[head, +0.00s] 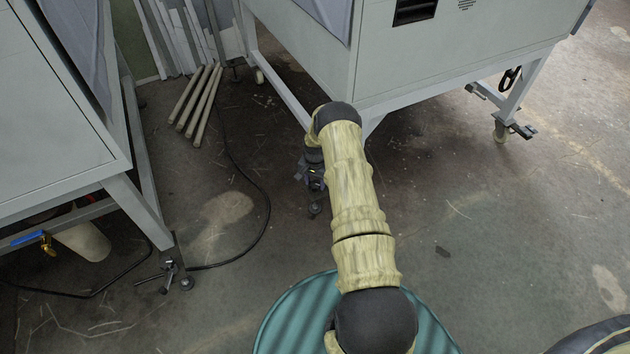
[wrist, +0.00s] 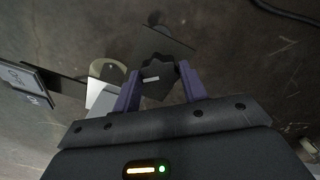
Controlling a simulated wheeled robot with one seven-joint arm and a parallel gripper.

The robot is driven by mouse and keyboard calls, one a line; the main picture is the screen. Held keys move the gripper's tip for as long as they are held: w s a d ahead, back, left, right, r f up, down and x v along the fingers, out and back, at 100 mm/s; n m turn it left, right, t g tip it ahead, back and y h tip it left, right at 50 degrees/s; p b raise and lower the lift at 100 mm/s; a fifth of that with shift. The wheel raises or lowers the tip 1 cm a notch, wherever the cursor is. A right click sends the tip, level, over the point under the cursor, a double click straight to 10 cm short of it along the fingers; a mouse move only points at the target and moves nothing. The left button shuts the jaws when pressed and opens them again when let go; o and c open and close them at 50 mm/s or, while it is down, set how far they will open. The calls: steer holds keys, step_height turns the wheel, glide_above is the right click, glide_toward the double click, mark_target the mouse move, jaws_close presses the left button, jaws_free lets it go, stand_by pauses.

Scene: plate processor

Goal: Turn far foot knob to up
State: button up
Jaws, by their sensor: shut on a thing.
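In the wrist view a dark, star-shaped foot knob (wrist: 158,68) with a short white mark sits between the two purple fingers. My gripper (wrist: 159,76) is shut on this knob, with one finger on each side. In the head view my gripper (head: 314,182) is low, by the near corner leg of the grey machine (head: 440,60). My own arm covers most of that corner there, and the knob cannot be made out. A dark flat plate (wrist: 175,42) shows just behind the knob in the wrist view.
Another machine (head: 60,120) stands at left; its corner foot (head: 170,275) and a black cable (head: 262,225) lie near. The grey machine's right foot (head: 503,128) stands apart. Several pale rods (head: 200,105) lie at the back. The floor to the right is mostly clear.

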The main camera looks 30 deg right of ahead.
steer(key=n, duration=0.3)
steer(key=shift+n, duration=0.4)
steer(key=n, duration=0.3)
steer(key=shift+n+p, duration=0.3)
steer(key=n, duration=1)
steer(key=shift+n, duration=0.4)
steer(key=n, duration=0.4)
steer(key=shift+d, duration=0.1)
steer(key=shift+n, duration=0.3)
steer(key=o, duration=1)
steer(key=shift+c, duration=0.2)
